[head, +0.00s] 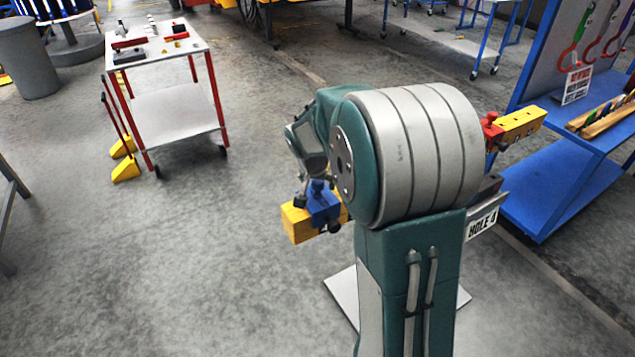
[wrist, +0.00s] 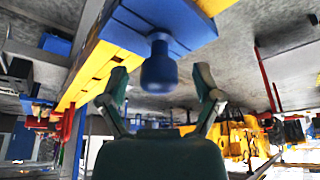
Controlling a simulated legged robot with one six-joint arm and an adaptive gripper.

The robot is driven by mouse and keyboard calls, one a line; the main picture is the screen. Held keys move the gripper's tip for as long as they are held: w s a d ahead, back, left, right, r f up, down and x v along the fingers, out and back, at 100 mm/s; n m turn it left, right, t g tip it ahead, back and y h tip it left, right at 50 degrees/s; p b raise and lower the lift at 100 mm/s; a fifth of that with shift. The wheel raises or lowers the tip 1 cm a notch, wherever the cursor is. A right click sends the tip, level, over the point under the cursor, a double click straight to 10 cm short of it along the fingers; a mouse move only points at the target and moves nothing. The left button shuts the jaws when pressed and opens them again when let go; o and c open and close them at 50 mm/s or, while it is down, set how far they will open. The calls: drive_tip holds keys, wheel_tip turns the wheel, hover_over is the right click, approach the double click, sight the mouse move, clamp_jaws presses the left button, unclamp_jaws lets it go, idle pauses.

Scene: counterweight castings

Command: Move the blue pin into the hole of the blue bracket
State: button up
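The blue bracket (head: 323,206) sits around a yellow beam (head: 298,222), just left of my arm in the head view. In the wrist view the bracket (wrist: 128,32) is at the top. The blue pin (wrist: 159,72) stands upright from the bracket's face, its thick head toward me and its narrower neck meeting the bracket; its lower end is hidden. The pin's knob also shows small in the head view (head: 318,187). My gripper (wrist: 162,80) is open, one finger on each side of the pin's head, with visible gaps and no contact seen.
A red bracket (head: 491,130) sits on the beam's far right end, near a HOLE 4 sign (head: 482,223). A blue rack (head: 555,190) stands at right. A white cart (head: 175,120) with red legs holds small parts at back left.

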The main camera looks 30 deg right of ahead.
drive_tip(key=v, duration=1.2)
drive_tip(key=shift+w, duration=0.1)
idle(0.4)
drive_tip(key=s+a+n+t+y, duration=0.1)
drive_tip(key=s+a+n, duration=0.3)
drive_tip(key=s, duration=0.7)
drive_tip(key=s+a+n+t+y, duration=0.1)
drive_tip(key=s+a+n+y, duration=0.1)
drive_tip(key=s+a+n, duration=0.2)
drive_tip(key=s+a+r, duration=0.1)
drive_tip(key=s+a, duration=0.2)
drive_tip(key=s, duration=0.4)
drive_tip(key=shift+s+a+n, duration=0.2)
drive_tip(key=shift+s+n, duration=0.05)
drive_tip(key=shift+n, duration=0.05)
drive_tip(key=c, duration=0.3)
drive_tip(key=shift+d, duration=0.15)
drive_tip(key=shift+c, duration=0.3)
